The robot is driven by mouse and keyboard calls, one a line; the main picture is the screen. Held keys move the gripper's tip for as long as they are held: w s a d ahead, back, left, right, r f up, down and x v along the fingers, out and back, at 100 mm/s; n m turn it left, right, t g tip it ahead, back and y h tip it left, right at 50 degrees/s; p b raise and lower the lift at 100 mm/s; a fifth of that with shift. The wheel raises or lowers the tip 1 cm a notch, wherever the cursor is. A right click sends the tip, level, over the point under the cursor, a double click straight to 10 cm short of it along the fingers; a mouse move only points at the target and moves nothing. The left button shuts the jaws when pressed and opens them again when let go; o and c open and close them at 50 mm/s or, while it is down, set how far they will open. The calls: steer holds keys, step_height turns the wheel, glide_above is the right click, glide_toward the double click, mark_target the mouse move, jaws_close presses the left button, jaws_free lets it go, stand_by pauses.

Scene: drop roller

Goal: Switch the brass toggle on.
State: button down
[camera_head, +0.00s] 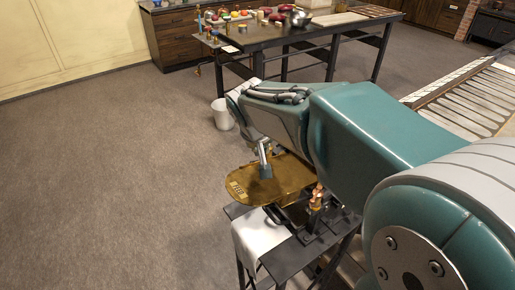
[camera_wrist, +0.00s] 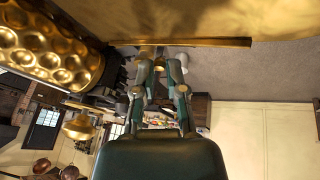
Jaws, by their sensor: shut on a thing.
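A brass plate (camera_head: 283,181) with a rounded end and small markings lies at the top of a small dark stand; its edge shows in the wrist view (camera_wrist: 215,42). My gripper (camera_head: 265,172) is at this plate, with one finger visible against it. In the wrist view my gripper (camera_wrist: 159,64) has its fingertips close together around a small brass piece (camera_wrist: 158,62) below the plate edge. This piece looks like the brass toggle, but its shape and position are mostly hidden by the fingers. The toggle cannot be made out in the head view.
The dark stand (camera_head: 290,258) carries a white cloth (camera_head: 258,236) and a copper-coloured fitting (camera_head: 317,196). A dimpled golden roller (camera_wrist: 50,45) is close beside my gripper in the wrist view. A white bin (camera_head: 222,115) and a cluttered table (camera_head: 275,38) stand beyond. Open carpet is at left.

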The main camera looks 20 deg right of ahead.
steer(key=shift+s+d+f+n, duration=0.15)
steer(key=shift+s+d+n, duration=0.1)
steer(key=shift+n, duration=0.35)
steer(key=c, duration=0.6)
jaws_free()
steer(key=shift+w, duration=0.1)
steer(key=shift+c, duration=0.2)
steer(key=v, duration=1.2)
steer(key=shift+s+d, duration=0.2)
steer(key=shift+s, duration=0.05)
